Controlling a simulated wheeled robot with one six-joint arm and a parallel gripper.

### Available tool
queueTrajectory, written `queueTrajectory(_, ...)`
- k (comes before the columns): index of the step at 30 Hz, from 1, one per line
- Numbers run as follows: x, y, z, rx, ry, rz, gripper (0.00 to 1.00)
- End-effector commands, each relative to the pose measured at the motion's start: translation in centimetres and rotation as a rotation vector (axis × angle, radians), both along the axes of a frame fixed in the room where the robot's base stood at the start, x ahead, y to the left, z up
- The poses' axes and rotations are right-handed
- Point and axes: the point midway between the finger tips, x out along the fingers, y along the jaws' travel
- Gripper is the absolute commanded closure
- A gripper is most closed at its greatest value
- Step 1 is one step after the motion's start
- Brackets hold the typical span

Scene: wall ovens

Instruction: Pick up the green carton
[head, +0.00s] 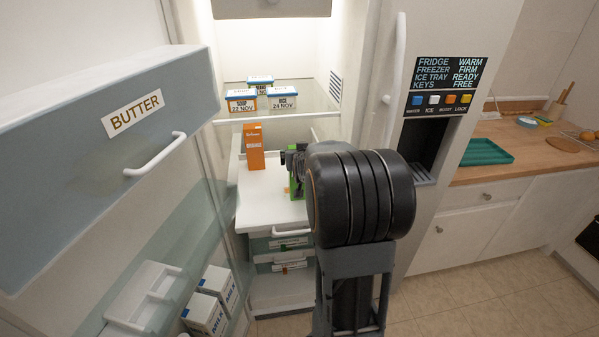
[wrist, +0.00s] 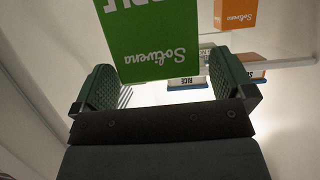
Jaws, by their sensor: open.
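The green carton (head: 297,186) stands on the white pulled-out shelf inside the fridge, mostly hidden behind my arm in the head view. In the wrist view the green carton (wrist: 150,42) shows "Solivena" lettering and lies between the two green fingers, with a gap to the right finger and little or none to the left. My gripper (wrist: 172,85) is open around the carton. In the head view my gripper (head: 292,165) is small and partly hidden by my own wrist. I cannot tell whether a finger touches the carton.
An orange carton (head: 254,148) stands to the left on the same white shelf (head: 262,205). Several labelled boxes (head: 242,103) sit on the upper shelf. The open fridge door with its butter compartment (head: 110,140) bounds the left. The dispenser panel (head: 440,85) is at the right.

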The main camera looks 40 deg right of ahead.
Motion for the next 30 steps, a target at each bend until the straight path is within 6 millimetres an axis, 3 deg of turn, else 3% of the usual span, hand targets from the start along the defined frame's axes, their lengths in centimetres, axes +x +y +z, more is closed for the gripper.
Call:
queueTrajectory(9, 2.5, -1.4, -1.0, 0.000, 0.000, 0.000, 0.00)
queueTrajectory(18, 2.7, -1.5, -1.2, 0.000, 0.000, 0.000, 0.00)
queueTrajectory(30, 2.7, -1.5, -1.2, 0.000, 0.000, 0.000, 0.38)
